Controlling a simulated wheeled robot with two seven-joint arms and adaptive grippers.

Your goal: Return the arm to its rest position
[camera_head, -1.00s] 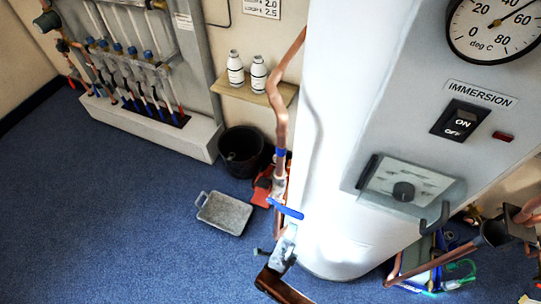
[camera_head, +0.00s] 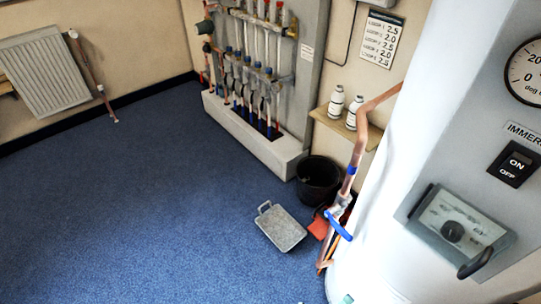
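Neither of my grippers shows in the head view now, and no part of my arms can be made out. A copper pipe (camera_head: 362,140) runs down the left side of the white cylinder (camera_head: 388,225). A blue lever valve (camera_head: 338,225) sits on this pipe near its lower end. The copper manifold (camera_head: 250,75), with several vertical pipes and blue fittings, is on the grey panel at the back.
A grey tray (camera_head: 280,229) and a black bucket (camera_head: 318,178) stand on the floor left of the cylinder. Two white bottles (camera_head: 336,103) stand on a wooden shelf. A radiator (camera_head: 45,72) hangs at far left. The blue carpet (camera_head: 130,210) is wide and clear.

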